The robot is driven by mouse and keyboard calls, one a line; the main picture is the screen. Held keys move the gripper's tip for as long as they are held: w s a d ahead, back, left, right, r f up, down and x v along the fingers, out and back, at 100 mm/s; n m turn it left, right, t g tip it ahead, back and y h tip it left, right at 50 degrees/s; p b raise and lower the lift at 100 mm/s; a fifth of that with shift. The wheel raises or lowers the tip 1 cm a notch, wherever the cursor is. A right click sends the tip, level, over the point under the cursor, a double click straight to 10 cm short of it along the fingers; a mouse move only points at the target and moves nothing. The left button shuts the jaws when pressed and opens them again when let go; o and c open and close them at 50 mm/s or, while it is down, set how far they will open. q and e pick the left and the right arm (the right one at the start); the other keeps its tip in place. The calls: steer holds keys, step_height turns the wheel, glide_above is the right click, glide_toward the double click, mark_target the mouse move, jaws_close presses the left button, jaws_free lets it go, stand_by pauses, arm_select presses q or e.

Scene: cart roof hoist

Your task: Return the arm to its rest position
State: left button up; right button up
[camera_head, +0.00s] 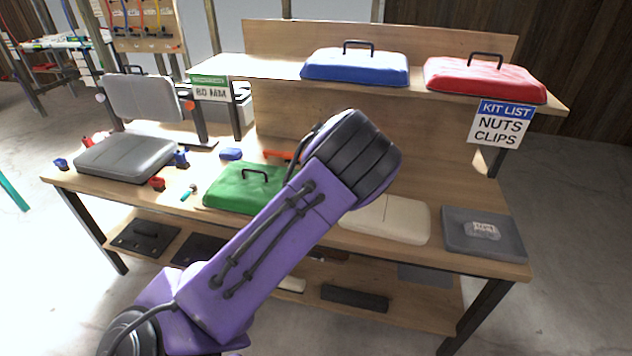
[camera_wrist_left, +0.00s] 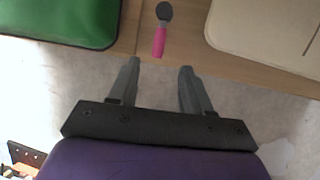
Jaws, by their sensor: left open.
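My left arm (camera_head: 270,240) is purple with a black joint. It comes in from the lower left of the head view and reaches up over the workbench. Its gripper is hidden behind the arm there. In the left wrist view my left gripper (camera_wrist_left: 158,75) has its two grey fingers apart with nothing between them. It is over the floor just off the bench's front edge, between a green case and a cream case. My right gripper is in neither view.
The green case (camera_head: 238,188), cream case (camera_head: 385,219) and grey case (camera_head: 483,232) lie on the bench (camera_head: 330,243). A pink-handled tool (camera_wrist_left: 160,32) lies near its edge. A blue case (camera_head: 355,68) and red case (camera_head: 484,78) sit on the upper shelf.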

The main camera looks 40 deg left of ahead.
arm_select(q)
steer(key=shift+s+d+r, duration=0.1)
steer(key=shift+d+r, duration=0.05)
steer(key=shift+r, duration=0.3)
